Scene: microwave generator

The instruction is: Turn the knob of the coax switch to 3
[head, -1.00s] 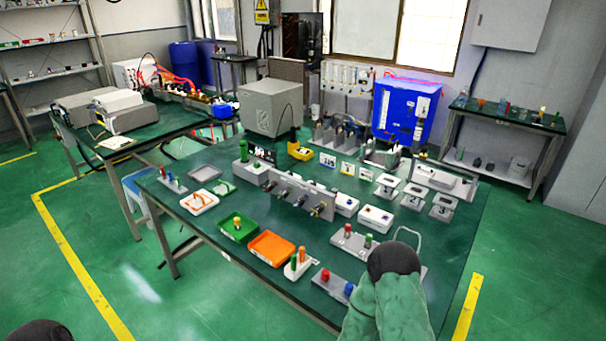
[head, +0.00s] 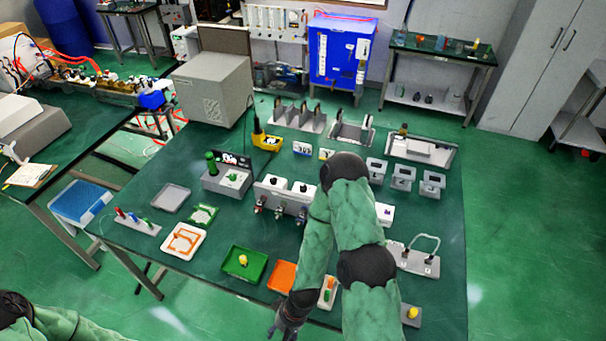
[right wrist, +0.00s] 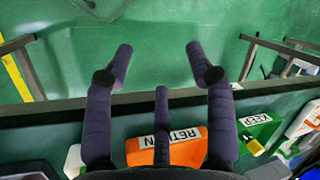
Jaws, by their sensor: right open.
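A grey device (head: 228,178) with a green-topped post and a dark printed panel stands on the table, left of centre in the head view. To its right stands a pale unit (head: 285,195) with dark knobs on top and metal connectors along its front. I cannot tell for sure which is the coax switch, and no number 3 setting is readable. My right gripper (head: 286,326) hangs low at the table's front edge, apart from both. In the right wrist view its fingers (right wrist: 158,52) are spread and empty. My left gripper is out of view.
My right arm hides part of the table's middle.

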